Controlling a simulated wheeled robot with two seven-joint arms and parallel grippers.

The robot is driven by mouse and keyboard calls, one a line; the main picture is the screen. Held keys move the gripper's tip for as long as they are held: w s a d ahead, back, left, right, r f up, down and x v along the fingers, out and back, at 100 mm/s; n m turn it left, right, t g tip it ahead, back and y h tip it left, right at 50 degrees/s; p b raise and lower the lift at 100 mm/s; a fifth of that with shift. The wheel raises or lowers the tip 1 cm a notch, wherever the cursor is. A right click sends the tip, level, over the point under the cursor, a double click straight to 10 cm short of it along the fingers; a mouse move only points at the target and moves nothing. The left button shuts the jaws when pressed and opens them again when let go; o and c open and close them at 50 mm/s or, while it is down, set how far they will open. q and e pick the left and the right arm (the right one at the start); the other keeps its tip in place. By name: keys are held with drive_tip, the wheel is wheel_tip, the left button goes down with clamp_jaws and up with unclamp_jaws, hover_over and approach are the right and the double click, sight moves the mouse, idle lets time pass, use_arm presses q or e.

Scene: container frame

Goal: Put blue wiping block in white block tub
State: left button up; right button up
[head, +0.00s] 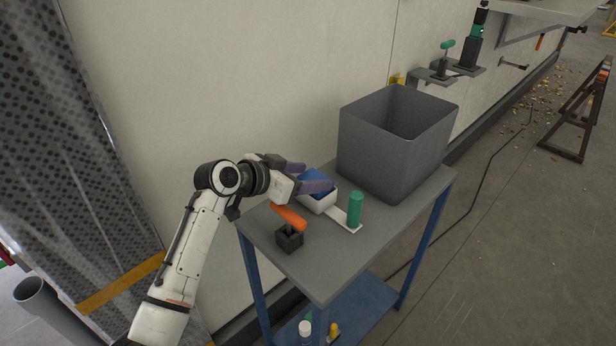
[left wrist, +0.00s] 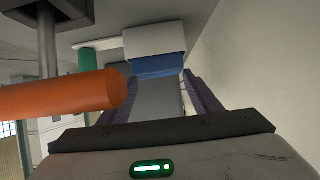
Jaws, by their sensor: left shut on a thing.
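The blue wiping block (head: 313,175) is between the fingers of my left gripper (head: 319,177), which is shut on it. The block is at the mouth of the white block tub (head: 322,205), and the near finger hides part of it. I cannot tell whether the block rests on the tub's floor. In the left wrist view, the blue block (left wrist: 157,66) shows at the ends of the fingers, against the white tub (left wrist: 155,42). My right gripper is not in view.
An orange-handled tool (head: 289,217) stands in a black holder (head: 289,240) close to my left gripper. A green cylinder (head: 355,209) stands right of the tub. A large grey bin (head: 382,150) fills the back right of the table (head: 335,262). The front of the tabletop is clear.

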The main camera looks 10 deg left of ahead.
use_arm(q)
drive_tip(key=shift+f, duration=0.15)
drive_tip(key=o, duration=1.1)
drive_tip(key=shift+r, duration=0.3)
drive_tip(key=shift+s+a, duration=0.2)
drive_tip(key=shift+a, duration=0.05)
drive_tip(key=v, duration=1.1)
drive_tip(key=shift+r, duration=0.2)
drive_tip(key=shift+s+f, duration=0.1)
drive_tip(key=shift+s, duration=0.05)
